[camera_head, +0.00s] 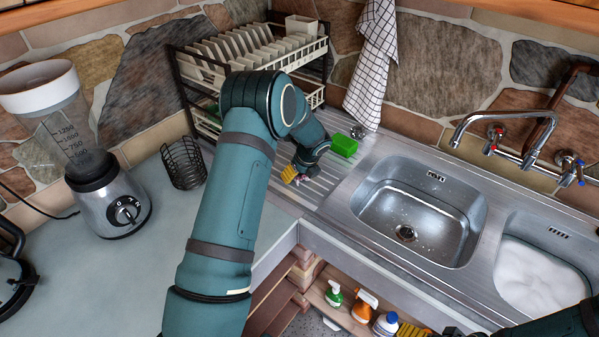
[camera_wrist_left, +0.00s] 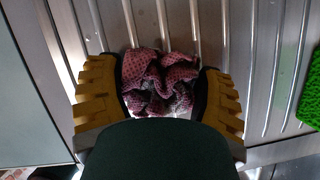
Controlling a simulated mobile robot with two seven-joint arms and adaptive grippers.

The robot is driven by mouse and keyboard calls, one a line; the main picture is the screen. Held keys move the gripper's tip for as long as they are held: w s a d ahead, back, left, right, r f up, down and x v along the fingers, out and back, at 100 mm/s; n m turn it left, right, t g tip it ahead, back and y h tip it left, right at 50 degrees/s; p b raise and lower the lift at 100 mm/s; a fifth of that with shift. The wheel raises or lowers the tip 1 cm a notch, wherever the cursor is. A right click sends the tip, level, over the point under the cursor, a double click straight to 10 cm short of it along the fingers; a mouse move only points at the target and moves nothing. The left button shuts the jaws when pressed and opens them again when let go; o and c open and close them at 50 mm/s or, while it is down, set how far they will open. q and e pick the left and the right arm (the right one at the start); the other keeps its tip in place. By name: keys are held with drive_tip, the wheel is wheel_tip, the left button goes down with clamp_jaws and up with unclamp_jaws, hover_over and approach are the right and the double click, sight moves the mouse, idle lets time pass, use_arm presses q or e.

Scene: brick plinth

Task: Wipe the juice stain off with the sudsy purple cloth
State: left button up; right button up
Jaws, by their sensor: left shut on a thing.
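The purple cloth (camera_wrist_left: 160,80) is crumpled and patterned with small dots. It sits between the yellow fingers of my left gripper (camera_wrist_left: 160,95), which is shut on it. In the head view my left gripper (camera_head: 293,178) is low over the ridged steel drainboard (camera_head: 318,190), left of the sink basin; only a scrap of cloth shows there. I cannot make out the juice stain in either view; the gripper, arm or cloth may cover it.
A green sponge (camera_head: 343,145) lies behind my left gripper. A dish rack (camera_head: 250,55) stands behind it. The sink basin (camera_head: 420,212) is empty; the right basin (camera_head: 540,280) holds white suds. A blender (camera_head: 105,190) and wire holder (camera_head: 184,162) stand left.

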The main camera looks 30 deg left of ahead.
use_arm(q)
drive_tip(key=shift+r, duration=0.1)
drive_tip(key=shift+r+p, duration=2.3)
drive_tip(key=shift+r, duration=0.6)
drive_tip(key=shift+r+p, duration=1.15)
drive_tip(key=shift+r, duration=0.45)
drive_tip(key=shift+f, duration=0.1)
